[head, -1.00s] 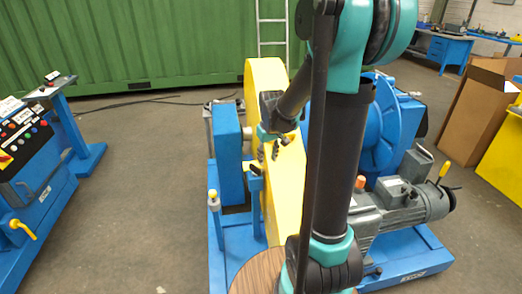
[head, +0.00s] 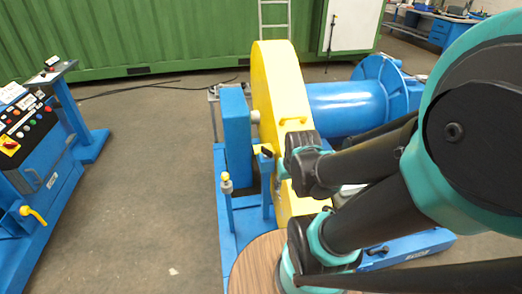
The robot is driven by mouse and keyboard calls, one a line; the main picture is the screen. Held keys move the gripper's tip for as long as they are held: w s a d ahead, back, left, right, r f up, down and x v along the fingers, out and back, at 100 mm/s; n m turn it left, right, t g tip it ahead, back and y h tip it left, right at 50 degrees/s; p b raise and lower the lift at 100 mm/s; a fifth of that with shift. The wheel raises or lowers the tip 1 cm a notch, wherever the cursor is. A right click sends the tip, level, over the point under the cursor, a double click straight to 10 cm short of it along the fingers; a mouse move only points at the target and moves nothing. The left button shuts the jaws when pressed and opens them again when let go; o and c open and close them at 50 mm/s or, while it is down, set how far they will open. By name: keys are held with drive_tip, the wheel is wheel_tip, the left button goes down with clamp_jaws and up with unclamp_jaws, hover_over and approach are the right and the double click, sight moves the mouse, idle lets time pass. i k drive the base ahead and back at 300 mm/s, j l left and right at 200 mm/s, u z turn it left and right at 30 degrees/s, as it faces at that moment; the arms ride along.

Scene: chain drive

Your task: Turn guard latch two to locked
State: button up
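The yellow guard (head: 270,85) stands upright over the drive in the head view, with a yellow grab handle (head: 293,121) on its face. A small yellow-and-black part (head: 265,150), which looks like a latch, sits on top of a blue post at the guard's lower left edge. I cannot read any latch number or tell its position. My gripper (head: 282,164) is close to the right of this part, in front of the guard. Its fingers are small and partly hidden by my wrist, so I cannot tell whether they touch anything.
A blue post with a yellow knob (head: 225,178) stands left of the guard. A blue drum (head: 345,105) lies behind my arm. A control console (head: 30,140) with a yellow lever is at the left. The floor between console and machine is clear. My arm covers much of the right.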

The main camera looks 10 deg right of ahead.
sight(268, 154)
drive_tip(key=j+z, duration=0.15)
drive_tip(key=j, duration=0.7)
drive_tip(key=k+j+z, duration=0.1)
drive_tip(key=j, duration=0.75)
drive_tip(key=j+z, duration=0.35)
drive_tip(key=j, duration=0.95)
drive_tip(key=i+j+z, duration=0.15)
drive_tip(key=j, duration=0.25)
drive_tip(key=i+j+z, duration=0.1)
drive_tip(key=i+j, duration=0.2)
drive_tip(key=i+j+z, duration=0.15)
drive_tip(key=i+j, duration=0.25)
drive_tip(key=i+j+z, duration=0.1)
drive_tip(key=i+j, duration=0.25)
drive_tip(key=j, duration=0.15)
drive_tip(key=i+j+z, duration=0.15)
drive_tip(key=i+j, duration=0.2)
drive_tip(key=j, duration=0.1)
